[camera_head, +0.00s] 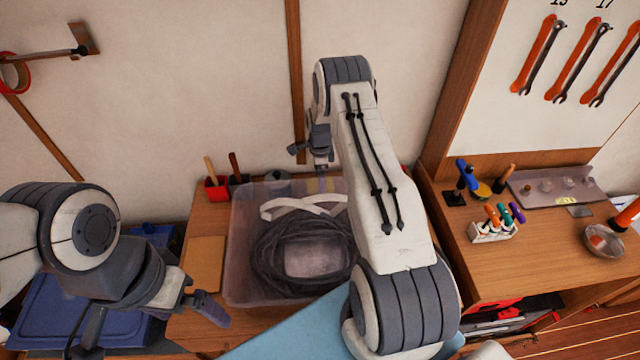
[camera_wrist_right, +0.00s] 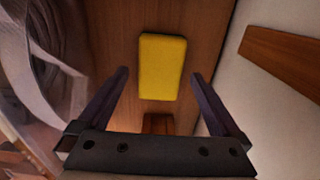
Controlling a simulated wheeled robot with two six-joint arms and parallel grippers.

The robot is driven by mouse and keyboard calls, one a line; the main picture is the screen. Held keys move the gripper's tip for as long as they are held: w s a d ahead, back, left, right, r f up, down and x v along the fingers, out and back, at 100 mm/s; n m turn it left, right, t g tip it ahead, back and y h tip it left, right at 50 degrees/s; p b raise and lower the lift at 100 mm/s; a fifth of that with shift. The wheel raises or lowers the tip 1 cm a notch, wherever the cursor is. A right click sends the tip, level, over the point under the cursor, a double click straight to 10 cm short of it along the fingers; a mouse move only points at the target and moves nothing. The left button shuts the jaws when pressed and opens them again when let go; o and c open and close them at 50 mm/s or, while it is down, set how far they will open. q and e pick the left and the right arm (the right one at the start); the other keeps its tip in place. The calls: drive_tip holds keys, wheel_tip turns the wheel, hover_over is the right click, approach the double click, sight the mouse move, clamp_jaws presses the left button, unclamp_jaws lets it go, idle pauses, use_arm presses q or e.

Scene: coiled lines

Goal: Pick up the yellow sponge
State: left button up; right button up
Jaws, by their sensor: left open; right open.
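The yellow sponge (camera_wrist_right: 162,66) lies flat on a wooden surface in the right wrist view. My right gripper (camera_wrist_right: 159,76) is open and empty, its two fingers spread wider than the sponge. The sponge is ahead of the fingertips, roughly centred between them; I cannot tell the exact gap. In the head view my right gripper (camera_head: 308,148) is behind the clear bin, near the wall, and I cannot make out the sponge clearly there. My left gripper (camera_head: 152,335) is open and empty at the lower left.
A clear bin (camera_head: 238,285) with coiled dark line and a white strap stands on the wooden table; its side also shows in the right wrist view (camera_wrist_right: 20,50). Red and black holders (camera_head: 217,187) stand left of it. A workbench (camera_head: 470,270) with tools is at right.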

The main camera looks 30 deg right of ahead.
wheel_tip(320, 180, down, 2)
drive_tip(key=shift+p, duration=0.4)
use_arm(q)
drive_tip(key=shift+r, duration=0.85)
use_arm(e)
drive_tip(key=shift+f, duration=0.45)
drive_tip(key=c, duration=1.4)
drive_tip(key=shift+c, duration=0.2)
wheel_tip(320, 180, up, 9)
drive_tip(key=b, duration=0.3)
drive_tip(key=shift+b, duration=0.35)
use_arm(q)
drive_tip(key=shift+f, duration=2)
use_arm(e)
drive_tip(key=shift+r, duration=0.55)
